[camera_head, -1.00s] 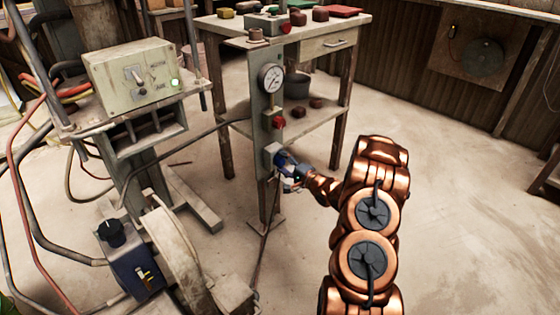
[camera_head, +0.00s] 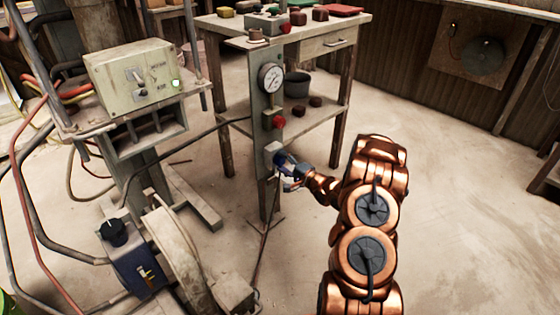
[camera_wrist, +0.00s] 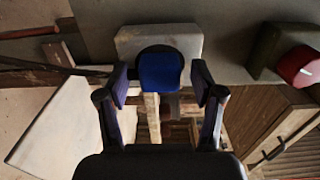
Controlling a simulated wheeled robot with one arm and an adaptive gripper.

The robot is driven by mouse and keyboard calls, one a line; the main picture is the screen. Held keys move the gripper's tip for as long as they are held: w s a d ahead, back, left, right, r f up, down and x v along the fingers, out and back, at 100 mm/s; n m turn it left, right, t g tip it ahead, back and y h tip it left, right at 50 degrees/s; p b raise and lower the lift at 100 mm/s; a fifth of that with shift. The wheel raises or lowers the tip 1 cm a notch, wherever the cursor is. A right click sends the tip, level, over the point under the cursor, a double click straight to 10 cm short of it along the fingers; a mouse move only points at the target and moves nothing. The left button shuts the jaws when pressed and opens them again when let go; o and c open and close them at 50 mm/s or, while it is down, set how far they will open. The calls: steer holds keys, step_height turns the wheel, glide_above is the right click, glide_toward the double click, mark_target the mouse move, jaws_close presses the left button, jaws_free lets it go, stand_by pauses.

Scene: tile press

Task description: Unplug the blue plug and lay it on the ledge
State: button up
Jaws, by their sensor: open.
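The blue plug (camera_wrist: 160,70) sits against a pale grey socket box (camera_wrist: 150,33) on the grey post, upper middle of the wrist view. My gripper (camera_wrist: 160,84) is open, with one finger on each side of the plug and a visible gap on both sides. The plug looks seated in the box; its prongs are hidden. In the head view the socket box (camera_head: 270,149) is low on the post, and my gripper (camera_head: 289,172) is right at it, covering most of the plug. I cannot tell for sure which surface is the ledge.
A red button (camera_head: 278,122) and a gauge (camera_head: 270,77) are on the post above the socket. A wooden table (camera_head: 365,18) with a lower shelf stands behind. A control box (camera_head: 130,75) with cables is at left. The floor to the right is clear.

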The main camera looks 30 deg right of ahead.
steer(key=shift+p, duration=0.7)
jaws_close()
stand_by(0.6)
steer(key=shift+p+v, duration=1.3)
steer(key=shift+v, duration=1.7)
